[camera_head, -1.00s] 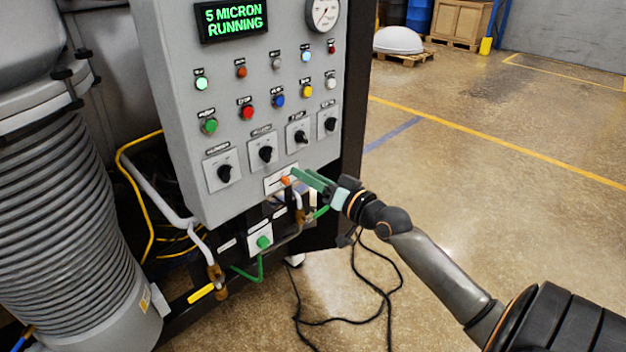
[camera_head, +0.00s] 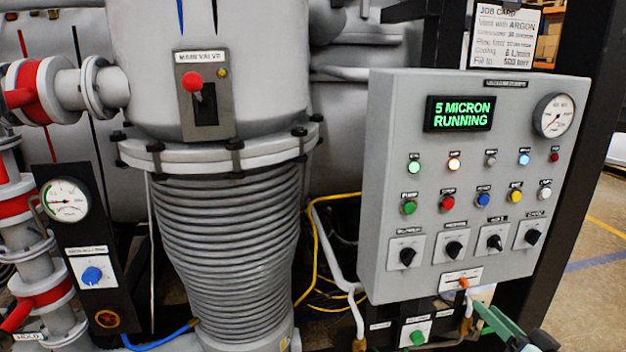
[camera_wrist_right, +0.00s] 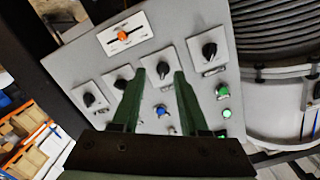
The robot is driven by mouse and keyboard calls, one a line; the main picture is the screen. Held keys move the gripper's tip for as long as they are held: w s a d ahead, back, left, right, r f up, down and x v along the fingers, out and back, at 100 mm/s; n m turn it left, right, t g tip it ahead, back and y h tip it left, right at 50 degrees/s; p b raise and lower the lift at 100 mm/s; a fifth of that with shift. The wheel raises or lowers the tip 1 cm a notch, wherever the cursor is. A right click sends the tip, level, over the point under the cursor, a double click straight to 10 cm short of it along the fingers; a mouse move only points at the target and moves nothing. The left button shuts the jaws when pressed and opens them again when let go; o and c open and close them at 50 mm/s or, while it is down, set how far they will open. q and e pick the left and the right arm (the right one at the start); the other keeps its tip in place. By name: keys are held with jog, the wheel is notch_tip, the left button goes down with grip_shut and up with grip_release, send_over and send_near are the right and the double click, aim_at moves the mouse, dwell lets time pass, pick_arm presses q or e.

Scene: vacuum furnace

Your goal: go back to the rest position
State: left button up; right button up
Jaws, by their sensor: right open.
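My right gripper (camera_head: 488,312) shows at the lower right of the head view, its green fingers just below and right of the small orange lever (camera_head: 463,282) under the control panel (camera_head: 378,190). In the wrist view the gripper (camera_wrist_right: 159,78) is open, with nothing held between its fingers. The panel face with its black knobs (camera_wrist_right: 209,51) lies beyond the fingers, and the orange lever (camera_wrist_right: 122,36) sits at the upper left. The display (camera_head: 459,114) reads "5 MICRON RUNNING". My left gripper is not in view.
A ribbed grey column (camera_head: 228,240) stands left of the panel, under the main valve plate (camera_head: 205,95). Red-banded pipework (camera_head: 35,92) and a gauge (camera_head: 65,201) are at far left. A green button box (camera_head: 416,335) sits below the panel. Open floor (camera_head: 590,285) lies at right.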

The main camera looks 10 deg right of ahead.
jog(key=s+a+f+n+g, duration=0.15)
jog(key=s+a+f, duration=0.25)
jog(key=f, duration=0.4)
jog(key=s+a+f+n+g, duration=0.1)
jog(key=s+a+f+g, duration=0.2)
jog(key=a+f, duration=0.35)
jog(key=s+a+f+n+g+y, duration=0.1)
jog(key=s+a+f+n+g, duration=0.2)
jog(key=s+a+f, duration=0.8)
jog(key=s+f+n, duration=0.1)
jog(key=s+f, duration=0.1)
jog(key=s, duration=0.1)
jog(key=shift+s+a+f+p, duration=0.25)
jog(key=shift+p, duration=0.1)
dwell(4.8)
